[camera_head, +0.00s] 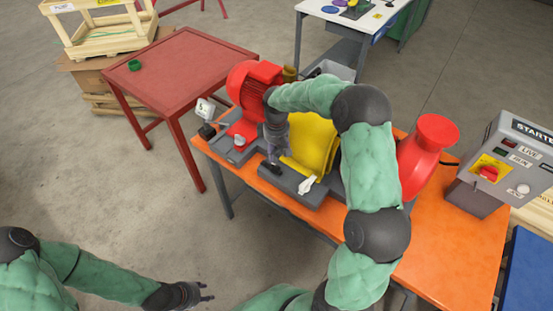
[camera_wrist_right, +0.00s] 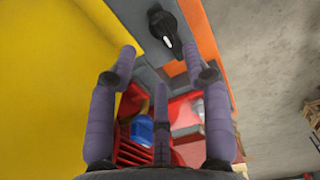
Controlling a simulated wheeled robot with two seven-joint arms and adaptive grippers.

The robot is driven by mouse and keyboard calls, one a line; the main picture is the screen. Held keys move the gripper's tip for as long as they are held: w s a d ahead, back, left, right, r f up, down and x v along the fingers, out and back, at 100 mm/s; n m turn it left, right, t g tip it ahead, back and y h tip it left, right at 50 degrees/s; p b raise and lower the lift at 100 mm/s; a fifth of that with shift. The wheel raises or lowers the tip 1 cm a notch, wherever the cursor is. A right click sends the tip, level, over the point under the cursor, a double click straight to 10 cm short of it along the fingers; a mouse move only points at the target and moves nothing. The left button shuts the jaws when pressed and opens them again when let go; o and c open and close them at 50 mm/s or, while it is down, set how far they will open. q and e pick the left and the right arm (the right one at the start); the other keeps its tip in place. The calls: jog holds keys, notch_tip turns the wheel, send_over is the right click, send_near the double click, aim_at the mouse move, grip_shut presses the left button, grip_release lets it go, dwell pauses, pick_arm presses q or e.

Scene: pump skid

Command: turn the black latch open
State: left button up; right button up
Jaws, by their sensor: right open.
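The black latch (camera_wrist_right: 166,28) shows in the right wrist view on a grey block, just past my fingertips, with a white mark on its lower end. In the head view the black latch (camera_head: 271,168) is small, on the grey base at the front of the orange table, partly beside my gripper. My right gripper (camera_wrist_right: 160,68) is open and empty, its fingers spread short of the latch, no contact visible. In the head view my right gripper (camera_head: 275,145) points down over the base, left of the yellow guard (camera_head: 313,142). My left gripper (camera_head: 203,292) hangs low, away from the table.
A red motor (camera_head: 252,82) stands behind my right gripper. A white handle (camera_head: 307,185) sits right of the latch. A red flared pipe (camera_head: 428,142) and a grey starter box (camera_head: 505,160) stand right. A red table (camera_head: 180,68) is at the left, mostly bare.

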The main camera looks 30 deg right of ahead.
jog(key=shift+r, duration=2.25)
